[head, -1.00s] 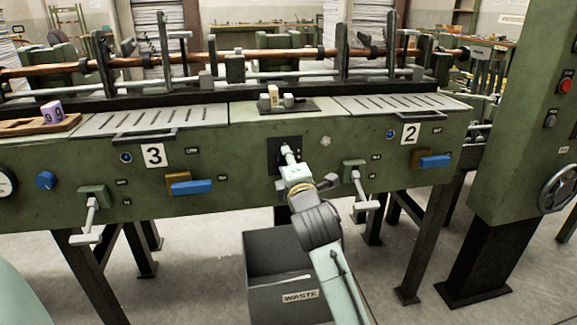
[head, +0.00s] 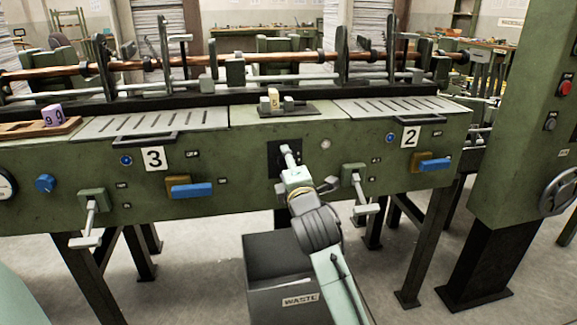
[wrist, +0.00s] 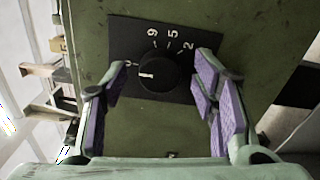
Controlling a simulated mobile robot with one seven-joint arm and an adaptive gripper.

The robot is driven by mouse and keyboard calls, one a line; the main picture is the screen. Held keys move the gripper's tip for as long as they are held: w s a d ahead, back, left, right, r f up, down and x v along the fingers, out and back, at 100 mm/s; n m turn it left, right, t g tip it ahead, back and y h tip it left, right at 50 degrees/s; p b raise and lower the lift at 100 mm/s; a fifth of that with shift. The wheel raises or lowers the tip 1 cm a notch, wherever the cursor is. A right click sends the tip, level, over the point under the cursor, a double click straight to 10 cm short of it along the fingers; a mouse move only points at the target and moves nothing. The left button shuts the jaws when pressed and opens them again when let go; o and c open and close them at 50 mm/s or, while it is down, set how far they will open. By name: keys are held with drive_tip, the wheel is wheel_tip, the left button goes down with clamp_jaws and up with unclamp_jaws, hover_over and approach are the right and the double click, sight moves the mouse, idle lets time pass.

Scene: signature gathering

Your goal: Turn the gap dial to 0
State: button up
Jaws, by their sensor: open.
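The gap dial (wrist: 165,72) is a round black knob on a black plate (wrist: 122,32) in the wrist view. White numbers 9, 5 and 2 show along its upper side. Another mark at its left is partly covered by a finger and hard to read. The knob's white pointer line points left, toward that mark. My gripper (wrist: 163,68) is open, with one purple-padded finger on each side of the knob; I cannot tell whether either touches it. In the head view my gripper (head: 288,154) is at the black plate (head: 274,160), hiding the dial.
The green machine front carries blue-handled levers (head: 192,190) and (head: 434,164), and grey cranks (head: 91,212) and (head: 358,188). A blue knob (head: 45,183) is at the left. A dark waste bin (head: 262,285) stands below my arm. A control column (head: 520,130) stands at the right.

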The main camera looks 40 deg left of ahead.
drive_tip(key=v, duration=1.2)
idle(0.3)
